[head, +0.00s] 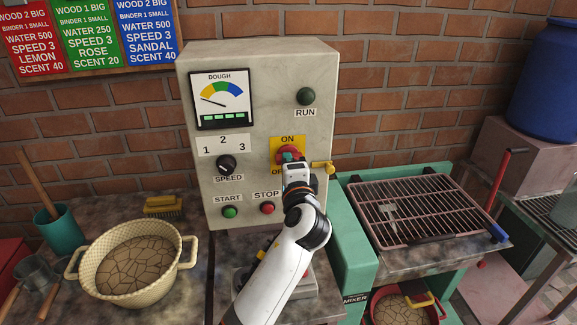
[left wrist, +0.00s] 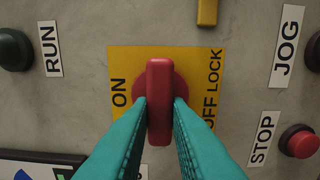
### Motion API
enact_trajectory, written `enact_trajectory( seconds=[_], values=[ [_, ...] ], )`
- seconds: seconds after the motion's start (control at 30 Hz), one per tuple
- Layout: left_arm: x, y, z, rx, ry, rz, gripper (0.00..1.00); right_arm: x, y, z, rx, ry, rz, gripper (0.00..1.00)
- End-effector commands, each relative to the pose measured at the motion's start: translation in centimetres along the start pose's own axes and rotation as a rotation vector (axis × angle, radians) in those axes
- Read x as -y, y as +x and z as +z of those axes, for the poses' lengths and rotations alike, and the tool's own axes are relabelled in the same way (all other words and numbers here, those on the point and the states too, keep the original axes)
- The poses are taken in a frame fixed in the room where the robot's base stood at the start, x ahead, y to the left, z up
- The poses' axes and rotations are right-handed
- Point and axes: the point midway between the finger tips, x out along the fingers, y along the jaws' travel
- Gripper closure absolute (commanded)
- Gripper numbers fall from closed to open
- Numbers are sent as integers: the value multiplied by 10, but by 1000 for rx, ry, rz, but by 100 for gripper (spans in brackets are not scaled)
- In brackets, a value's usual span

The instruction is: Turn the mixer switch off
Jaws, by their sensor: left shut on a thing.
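The mixer's rotary switch (head: 281,157) is red, on a yellow plate (head: 276,143) marked ON above and OFF below, on the grey control box. In the left wrist view, the red handle (left wrist: 160,75) stands straight up and down, crosswise between ON at left and OFF LOCK at right. My left gripper (head: 291,158) is at the switch and hides part of it and the OFF label. Its teal fingers are shut on the handle, one on each side. My right gripper is not in view.
The control box (head: 204,75) also has a green RUN button (head: 306,96), a speed knob (head: 226,164) and START and STOP buttons. A yellow fitting (head: 323,168) sticks out just right of my gripper.

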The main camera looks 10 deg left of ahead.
Motion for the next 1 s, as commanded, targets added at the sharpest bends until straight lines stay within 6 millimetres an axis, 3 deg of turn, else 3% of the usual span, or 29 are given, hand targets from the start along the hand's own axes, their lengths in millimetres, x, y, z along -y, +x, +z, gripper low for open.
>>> enact_trajectory(
  seconds=[0.17, 0.2, 0.33, 0.67, 0.77, 1.0],
  values=[
    [2, 0, 0, 1, -3, -5, 100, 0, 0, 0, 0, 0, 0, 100],
    [2, 0, 0, 1, -3, -5, 80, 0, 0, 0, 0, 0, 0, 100],
    [2, 0, 0, 1, -2, -4, 62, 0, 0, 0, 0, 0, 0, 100],
    [0, -4, 0, 1, 0, -2, 62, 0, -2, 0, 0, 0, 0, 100],
    [0, -15, 1, 3, -1, -4, 62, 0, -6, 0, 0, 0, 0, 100],
    [0, -65, 1, 2, -2, -6, 62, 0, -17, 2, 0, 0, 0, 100]
  ],
)
